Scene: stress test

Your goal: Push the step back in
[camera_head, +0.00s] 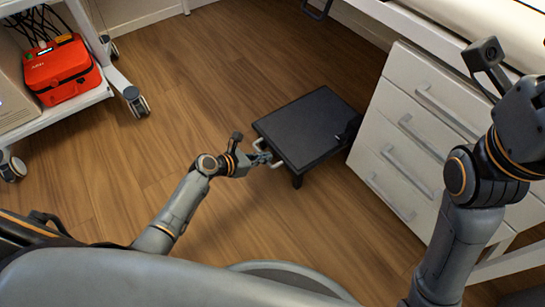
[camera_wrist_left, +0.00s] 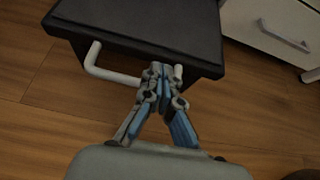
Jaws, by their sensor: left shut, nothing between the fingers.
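The step (camera_head: 313,125) is a black, flat-topped platform standing out on the wooden floor beside the white drawer unit. A pale U-shaped handle (camera_head: 277,163) is on its near edge. My left gripper (camera_head: 262,158) is shut and empty at this handle. In the left wrist view, the shut fingers (camera_wrist_left: 163,75) overlap the handle (camera_wrist_left: 100,68) close to the front edge of the step (camera_wrist_left: 150,22). I cannot tell whether they touch it. My right arm is at the right of the head view, but its fingers are out of the picture.
The white drawer unit (camera_head: 412,140) with grey handles stands right of the step, under a bed-like top. A wheeled trolley (camera_head: 103,92) with a red case (camera_head: 62,70) is at the upper left. The floor (camera_head: 200,80) between trolley and step is clear.

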